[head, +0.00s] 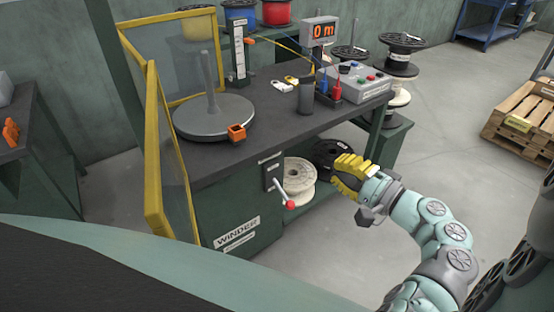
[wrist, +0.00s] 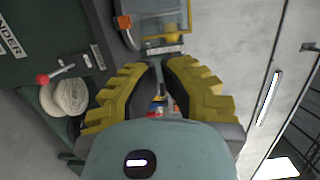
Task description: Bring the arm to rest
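My gripper (head: 335,176) has yellow ribbed fingers and is held out at the right side of the bench's open lower shelf. In the wrist view, my gripper (wrist: 163,63) shows two fingers leaning toward each other, with a narrow gap between the tips. The background shows through that gap, and I see nothing held. In the head view, a black spool (head: 325,152) lies just behind the fingers, partly hidden by them. I cannot tell whether they touch. My arm bends down to the lower right.
The winder bench (head: 270,143) carries a round grey turntable (head: 213,117), an orange block (head: 236,132), a dark cylinder (head: 306,95) and a control box (head: 352,84). A pale spool (head: 299,180) sits below, beside a red-knobbed crank (head: 289,204). A pallet (head: 522,118) stands right; floor between is clear.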

